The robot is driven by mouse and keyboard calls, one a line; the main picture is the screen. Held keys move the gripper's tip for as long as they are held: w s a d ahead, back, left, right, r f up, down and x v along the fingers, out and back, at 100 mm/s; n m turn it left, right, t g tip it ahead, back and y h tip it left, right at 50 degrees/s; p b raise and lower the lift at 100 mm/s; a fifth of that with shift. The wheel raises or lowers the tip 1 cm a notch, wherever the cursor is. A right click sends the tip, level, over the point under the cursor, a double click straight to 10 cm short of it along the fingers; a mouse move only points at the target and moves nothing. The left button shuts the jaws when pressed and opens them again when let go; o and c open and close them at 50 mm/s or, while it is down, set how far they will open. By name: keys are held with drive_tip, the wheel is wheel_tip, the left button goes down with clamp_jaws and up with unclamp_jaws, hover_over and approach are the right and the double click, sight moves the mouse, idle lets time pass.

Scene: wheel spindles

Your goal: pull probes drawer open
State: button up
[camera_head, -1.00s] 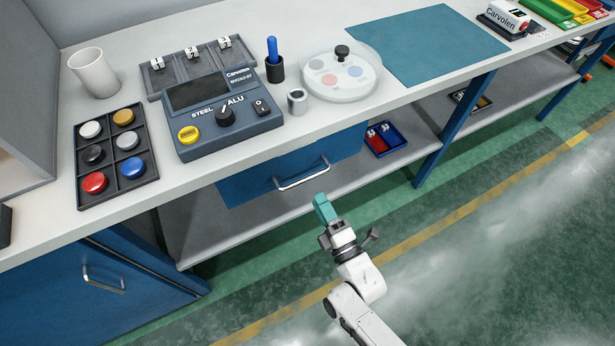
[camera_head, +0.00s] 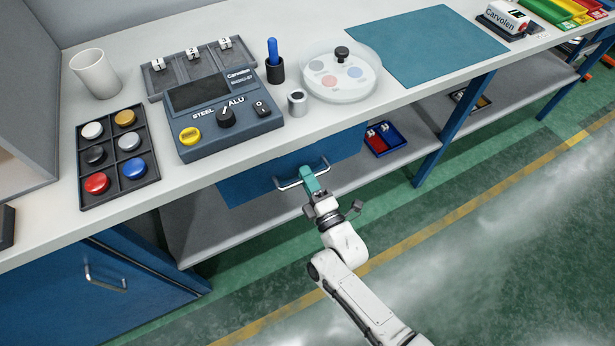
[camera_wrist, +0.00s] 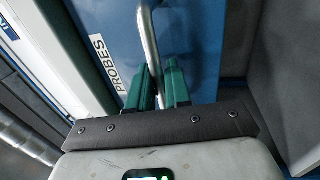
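The probes drawer (camera_head: 243,185) has a blue front under the bench top, with a silver bar handle (camera_head: 289,184). Its front stands where it stood earlier. In the wrist view, the white label reading PROBES (camera_wrist: 108,63) is on the blue drawer front (camera_wrist: 195,35). My gripper (camera_head: 309,179) is at the right part of the handle. In the wrist view, the handle (camera_wrist: 148,40) runs down between the two green fingers of my gripper (camera_wrist: 158,85). The fingers sit close on either side of the bar and look shut on it. Its lower end is hidden by the gripper.
A shelf (camera_head: 200,235) lies below the drawer, with a blue-and-red tray (camera_head: 400,140) to the right. A blue table leg (camera_head: 440,135) stands further right. A blue cabinet (camera_head: 60,290) is at the lower left. The floor in front is clear.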

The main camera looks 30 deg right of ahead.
clamp_jaws()
drive_tip(key=shift+s, duration=0.15)
